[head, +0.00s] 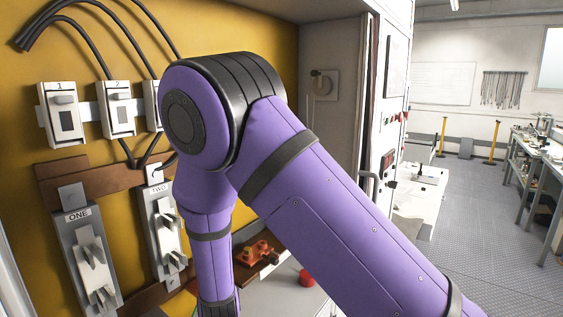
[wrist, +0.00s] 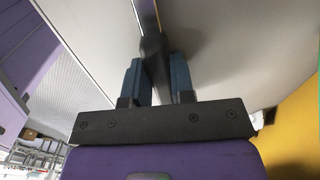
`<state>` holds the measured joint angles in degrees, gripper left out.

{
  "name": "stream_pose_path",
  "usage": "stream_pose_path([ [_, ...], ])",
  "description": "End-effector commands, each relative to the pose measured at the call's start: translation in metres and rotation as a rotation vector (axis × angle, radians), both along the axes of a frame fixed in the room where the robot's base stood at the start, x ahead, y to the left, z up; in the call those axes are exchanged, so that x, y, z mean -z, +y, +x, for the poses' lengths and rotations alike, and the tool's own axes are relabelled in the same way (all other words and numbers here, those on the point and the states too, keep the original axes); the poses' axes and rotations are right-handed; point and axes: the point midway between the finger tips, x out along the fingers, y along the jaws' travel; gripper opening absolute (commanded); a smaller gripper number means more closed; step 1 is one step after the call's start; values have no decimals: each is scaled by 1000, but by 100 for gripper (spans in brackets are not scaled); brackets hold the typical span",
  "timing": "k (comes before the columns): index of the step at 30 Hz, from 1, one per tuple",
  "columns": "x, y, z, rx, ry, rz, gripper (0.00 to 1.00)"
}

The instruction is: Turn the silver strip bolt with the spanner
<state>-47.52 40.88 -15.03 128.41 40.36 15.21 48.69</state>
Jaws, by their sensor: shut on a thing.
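My gripper (wrist: 156,68) shows in the wrist view, its two blue fingers shut on a dark, narrow bar. This appears to be the spanner (wrist: 152,45), seen nearly end-on, so its head and full shape cannot be made out. In the head view my purple arm fills the middle, and the gripper and spanner are out of sight below. I cannot pick out the silver strip bolt; my arm hides part of the panel.
White fuse boxes (head: 61,114) with black cables line the upper wall. A red-orange object on a dark board (head: 256,252) and a red cup (head: 306,278) rest on a pale surface below. A white cabinet stands at centre right. Open floor and a workbench (head: 545,155) lie at far right.

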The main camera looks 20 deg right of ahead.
Motion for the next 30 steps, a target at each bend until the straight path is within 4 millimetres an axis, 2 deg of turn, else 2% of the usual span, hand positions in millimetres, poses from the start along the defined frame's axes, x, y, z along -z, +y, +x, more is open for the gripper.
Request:
stream_pose_path([
  [14, -4, 0, 0, 0, -2, 0, 0],
  [30, -49, 0, 0, -2, -2, 1, 0],
])
